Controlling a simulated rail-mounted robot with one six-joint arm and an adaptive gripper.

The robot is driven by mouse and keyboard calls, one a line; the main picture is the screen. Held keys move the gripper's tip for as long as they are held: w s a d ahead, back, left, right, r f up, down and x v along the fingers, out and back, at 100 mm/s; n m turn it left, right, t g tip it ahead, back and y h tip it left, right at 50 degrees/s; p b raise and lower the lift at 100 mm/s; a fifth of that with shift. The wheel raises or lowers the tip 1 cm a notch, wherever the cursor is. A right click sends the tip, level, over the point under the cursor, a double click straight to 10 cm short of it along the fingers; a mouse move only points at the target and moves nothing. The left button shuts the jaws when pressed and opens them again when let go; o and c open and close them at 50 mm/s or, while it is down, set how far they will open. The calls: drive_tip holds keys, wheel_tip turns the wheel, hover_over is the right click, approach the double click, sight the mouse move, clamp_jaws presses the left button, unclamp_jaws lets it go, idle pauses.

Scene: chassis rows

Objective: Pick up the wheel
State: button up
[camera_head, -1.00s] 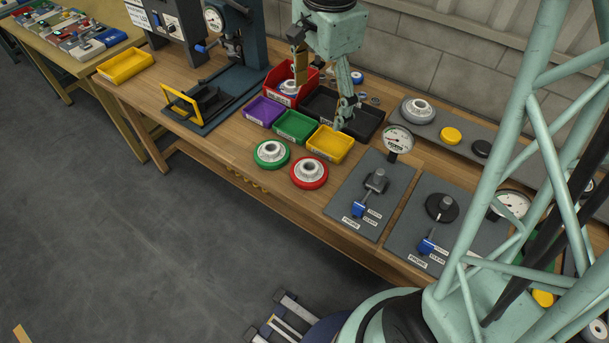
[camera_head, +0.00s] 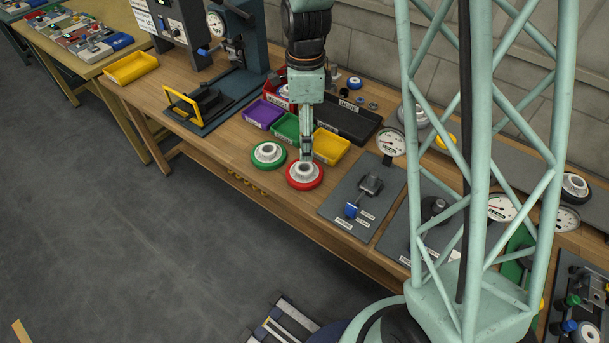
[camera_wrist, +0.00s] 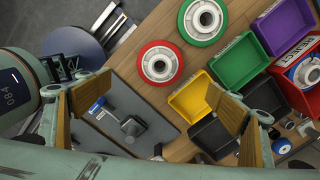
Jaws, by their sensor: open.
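A wheel with a red rim and pale grey hub (camera_head: 305,175) lies flat near the bench's front edge; it also shows in the wrist view (camera_wrist: 160,63). A similar wheel with a green rim (camera_head: 268,154) lies to its left, and in the wrist view (camera_wrist: 203,21). Another pale wheel (camera_wrist: 308,72) is inside the red reject bin (camera_head: 272,88). My gripper (camera_head: 306,158) points down over the red wheel in the head view, with its fingers spread wide and empty in the wrist view (camera_wrist: 165,98).
Purple (camera_head: 262,114), green (camera_head: 284,128) and yellow (camera_head: 331,147) bins stand just behind the wheels. A black tray (camera_head: 352,122) is further back. A grey gauge plate (camera_head: 345,215) lies right of the red wheel.

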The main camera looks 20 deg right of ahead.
drive_tip(key=shift+f, duration=0.4)
drive_tip(key=b, duration=0.1)
hover_over(304, 167)
drive_tip(key=s, duration=0.2)
drive_tip(key=shift+w+a+f, duration=0.1)
drive_tip(key=shift+w+f, duration=0.05)
drive_tip(key=shift+f, duration=2)
drive_tip(key=shift+w+a+f, duration=0.1)
drive_tip(key=shift+f, duration=2.05)
drive_tip(key=shift+f, duration=0.1)
drive_tip(key=shift+f+b, duration=0.45)
drive_tip(key=shift+f, duration=2.05)
drive_tip(key=shift+c, duration=0.7)
drive_tip(key=c, duration=1)
drive_tip(key=shift+r, duration=0.2)
